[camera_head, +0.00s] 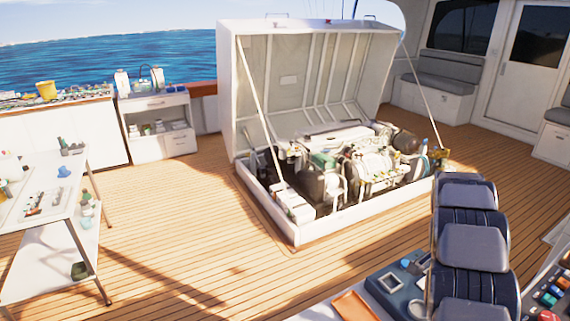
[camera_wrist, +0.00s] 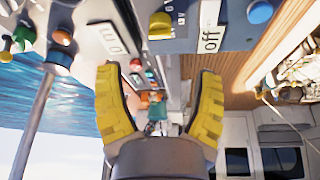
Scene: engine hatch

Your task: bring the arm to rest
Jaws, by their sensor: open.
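My gripper (camera_wrist: 158,72) shows in the wrist view, with two yellow ribbed fingers spread wide apart. It is open, and nothing is held between the fingers. The wrist picture is turned over, with a control panel (camera_wrist: 185,42) at its top, just beyond the fingertips. Small red, green and teal things show between the fingers, too blurred to name.
The raised engine hatch (camera_head: 287,79) stands over the engine (camera_head: 350,165) at mid deck. A white worktable (camera_head: 55,200) is at the left. The wooden deck (camera_head: 165,215) between is clear.

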